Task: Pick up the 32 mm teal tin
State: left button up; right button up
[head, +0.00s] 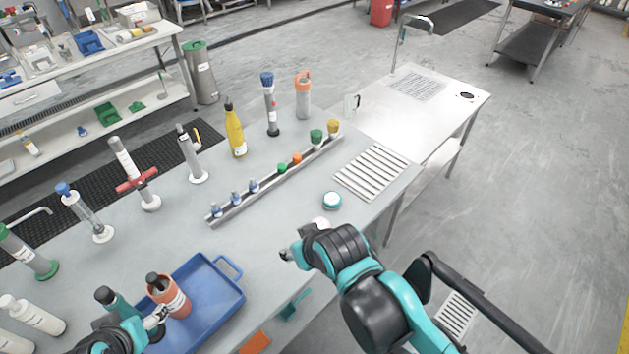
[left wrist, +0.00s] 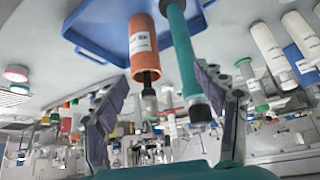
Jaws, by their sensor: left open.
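A small round tin with a teal rim and pale top (head: 332,200) stands on the grey bench, left of the slatted rack. A second small pale tin (head: 321,222), partly hidden by my right arm, is just in front of it. My right gripper (head: 286,256) is over the bench, front-left of both tins and apart from them; its finger gap is unclear. My left gripper (head: 158,318) is open at the blue tray, close to an orange bottle (head: 172,300). In the left wrist view the open fingers (left wrist: 165,115) have the orange (left wrist: 143,45) and teal (left wrist: 182,50) bottles ahead.
A metal rail (head: 270,184) with several small coloured-capped pieces crosses the bench behind the tins. Tall bottles and pumps line the back. Bare bench lies between tray and rail.

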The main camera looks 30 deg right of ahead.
aim_at(332, 200)
jog(key=i+l, duration=0.1)
jog(key=l, duration=0.55)
jog(key=i+l, duration=0.1)
jog(key=l, duration=1.25)
jog(key=i+l, duration=0.15)
jog(key=l, duration=0.5)
